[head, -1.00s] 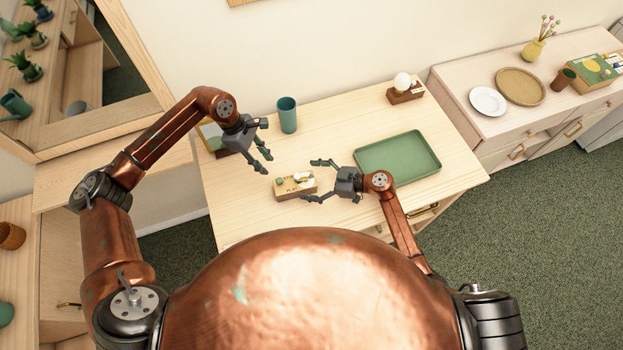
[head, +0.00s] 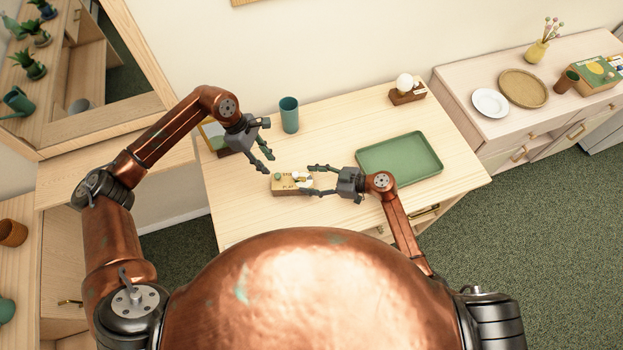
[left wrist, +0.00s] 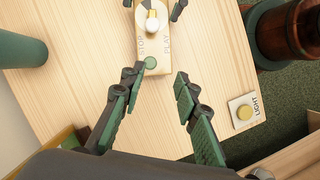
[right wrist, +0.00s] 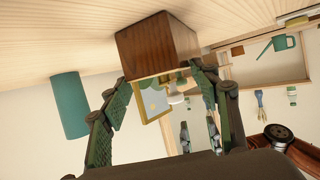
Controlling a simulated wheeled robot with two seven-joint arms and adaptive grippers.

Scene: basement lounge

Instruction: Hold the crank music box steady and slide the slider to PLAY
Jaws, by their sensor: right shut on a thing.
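The crank music box (head: 284,190) is a small wooden block with a pale top on the table. In the left wrist view its top (left wrist: 139,44) carries STOP and PLAY lettering, a yellow and white knob and a round green piece. I cannot tell which part is the slider. My right gripper (head: 306,179) is shut on the box's right end; the box's brown side (right wrist: 160,42) shows between its fingers in the right wrist view. My left gripper (head: 267,163) is open and empty, up and left of the box, apart from it.
A teal cup (head: 289,115) stands behind the box. A green tray (head: 368,165) lies right of my right gripper, and a wooden block with a white ball (head: 405,90) is at the back. A LIGHT switch with a yellow button (left wrist: 244,112) shows in the left wrist view.

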